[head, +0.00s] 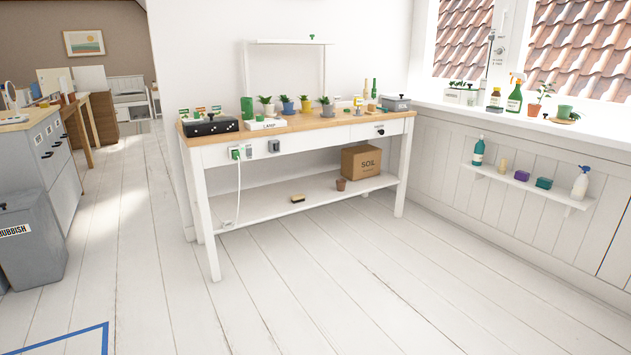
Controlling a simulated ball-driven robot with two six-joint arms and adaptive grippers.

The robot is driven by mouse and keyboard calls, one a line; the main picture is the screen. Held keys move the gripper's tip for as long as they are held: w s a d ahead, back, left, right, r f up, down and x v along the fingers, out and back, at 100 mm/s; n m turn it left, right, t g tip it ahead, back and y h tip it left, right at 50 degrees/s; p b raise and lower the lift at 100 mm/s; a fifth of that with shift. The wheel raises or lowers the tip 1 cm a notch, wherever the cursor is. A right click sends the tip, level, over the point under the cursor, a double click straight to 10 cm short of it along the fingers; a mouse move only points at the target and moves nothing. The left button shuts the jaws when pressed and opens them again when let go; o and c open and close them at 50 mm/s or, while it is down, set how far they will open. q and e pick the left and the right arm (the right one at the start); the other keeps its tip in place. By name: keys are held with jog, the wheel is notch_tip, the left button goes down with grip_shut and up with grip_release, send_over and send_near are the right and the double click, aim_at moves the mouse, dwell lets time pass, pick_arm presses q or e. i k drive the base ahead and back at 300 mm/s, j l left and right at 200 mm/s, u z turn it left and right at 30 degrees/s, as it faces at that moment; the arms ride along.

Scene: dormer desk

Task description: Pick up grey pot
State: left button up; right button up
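The grey pot (327,111) stands upright on the wooden top of the white workbench (290,129), with a small green plant in it. It is at the right end of a row of potted plants, close to the bench's front edge. To its left stand an orange-brown pot (305,107) and a blue pot (288,108), each with a plant. Neither of my grippers is in view.
A black box (210,126) and a white lamp box (265,124) stand on the bench's left part. A grey box (396,104) is at its right end. A soil carton (361,162) sits on the lower shelf. The floor (290,285) before the bench is clear.

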aim_at(328, 107)
jog(key=i+u, duration=0.25)
jog(key=i, duration=2.4)
jog(key=j, duration=0.05)
